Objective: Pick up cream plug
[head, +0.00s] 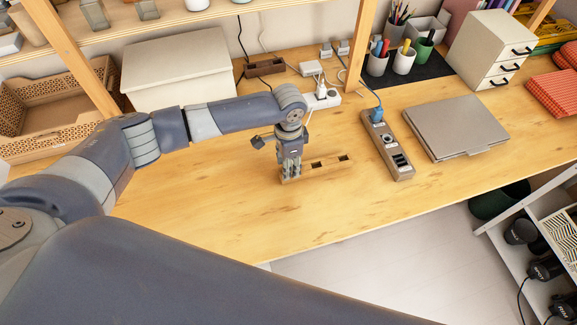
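My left gripper (290,172) points straight down at the left end of a light wooden socket block (327,166) on the table. Its fingertips are at or just above the block; whether they are open, shut or around something is too small to tell. No cream plug can be made out with certainty. A small whitish block (310,68) lies near the back of the table, and a white strip (328,99) lies partly hidden behind my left wrist. My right gripper is not in view.
A grey socket strip (393,158) with a blue plug (376,115) lies right of the wooden block. A closed laptop (455,125) is farther right. A dark wooden block (264,67) stands behind my arm. Shelf posts rise left and centre. The front table is clear.

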